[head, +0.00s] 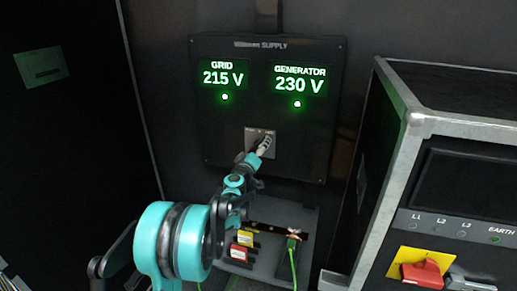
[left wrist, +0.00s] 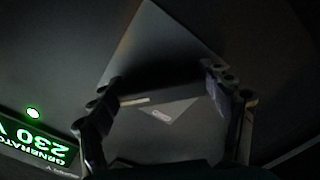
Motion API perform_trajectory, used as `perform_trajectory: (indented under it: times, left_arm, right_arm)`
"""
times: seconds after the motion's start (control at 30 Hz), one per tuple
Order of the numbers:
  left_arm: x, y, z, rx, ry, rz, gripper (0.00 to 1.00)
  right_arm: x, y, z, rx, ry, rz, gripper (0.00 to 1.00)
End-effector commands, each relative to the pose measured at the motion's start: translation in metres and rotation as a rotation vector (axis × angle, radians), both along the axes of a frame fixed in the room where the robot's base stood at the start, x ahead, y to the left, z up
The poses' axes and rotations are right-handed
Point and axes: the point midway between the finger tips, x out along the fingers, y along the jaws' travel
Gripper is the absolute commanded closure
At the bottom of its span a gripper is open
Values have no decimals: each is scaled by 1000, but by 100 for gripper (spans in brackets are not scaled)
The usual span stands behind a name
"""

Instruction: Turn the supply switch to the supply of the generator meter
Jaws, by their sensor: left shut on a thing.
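The supply panel (head: 225,130) is a dark box on the back wall. The supply switch (head: 250,137) sits on a small grey plate low on the panel. My left gripper (head: 264,146) is at the switch and covers most of it, so the handle's direction is hard to read. In the left wrist view, the fingers (left wrist: 160,90) are on either side of a dark bar, the switch handle. My right gripper is not in view.
At right stands a metal-edged case (head: 440,128) with phase lamps and a red switch (head: 424,273) on a yellow plate.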

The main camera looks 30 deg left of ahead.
Motion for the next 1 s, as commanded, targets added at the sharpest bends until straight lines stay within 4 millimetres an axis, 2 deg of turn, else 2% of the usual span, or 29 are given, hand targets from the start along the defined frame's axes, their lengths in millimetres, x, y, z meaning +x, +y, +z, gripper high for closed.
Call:
perform_trajectory:
  times: [0.67,0.7,0.77,1.0]
  left_arm:
    - [0,0,-1,64,16,-1,52]
    - [0,0,-1,64,16,-1,18]
    - [0,0,-1,63,15,0,2]
    - [0,0,-1,61,15,0,2]
  right_arm:
    - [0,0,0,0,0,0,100]
    - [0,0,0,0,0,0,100]
    - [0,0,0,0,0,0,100]
    - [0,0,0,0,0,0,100]
